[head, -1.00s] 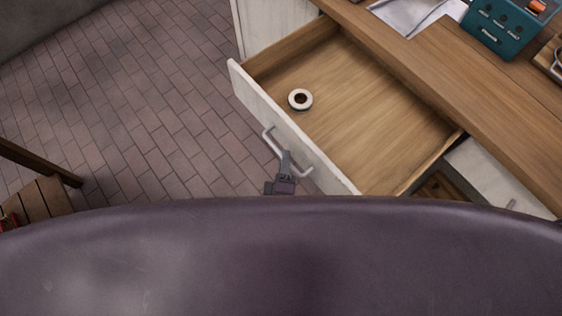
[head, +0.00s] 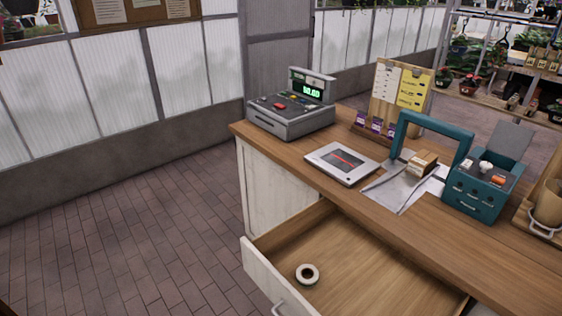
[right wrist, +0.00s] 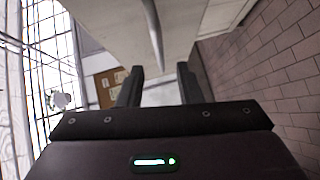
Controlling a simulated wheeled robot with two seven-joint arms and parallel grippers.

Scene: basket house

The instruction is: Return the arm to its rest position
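My right gripper (right wrist: 158,88) shows in the right wrist view with its two dark fingers apart and nothing between them. A pale drawer front with a metal handle (right wrist: 154,35) lies just beyond the fingertips in that view; whether they touch it I cannot tell. A white roll with a dark centre (head: 307,274) lies inside the drawer. Neither gripper shows in the head view.
The brick floor (head: 120,235) left of the counter is clear. Plant shelves stand at the back right.

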